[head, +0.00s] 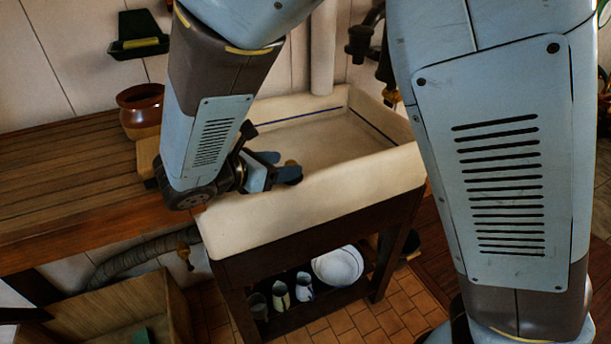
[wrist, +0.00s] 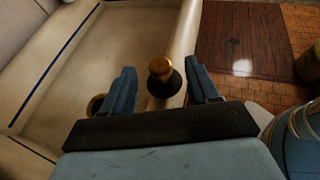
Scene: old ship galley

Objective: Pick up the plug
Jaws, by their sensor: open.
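The plug (wrist: 161,70) has a brass-coloured knob on a dark, round base. In the wrist view it shows between my two fingers, beside the pale rim of the sink (wrist: 188,32). I cannot tell whether it stands on the rim or just inside. My gripper (wrist: 161,84) is open, with one blue finger on each side of the plug and no clear contact. In the head view my gripper (head: 279,166) is over the sink's near wall (head: 310,202). A small part of the knob (head: 291,162) shows by the fingertips; the rest is hidden.
A wooden counter (head: 70,180) adjoins the sink on the left, with a brown pot (head: 141,108) on it. A brass-coloured ring (wrist: 95,104) lies in the basin beside my left finger. Mugs and white plates (head: 338,266) stand on the shelf below. The basin looks otherwise clear.

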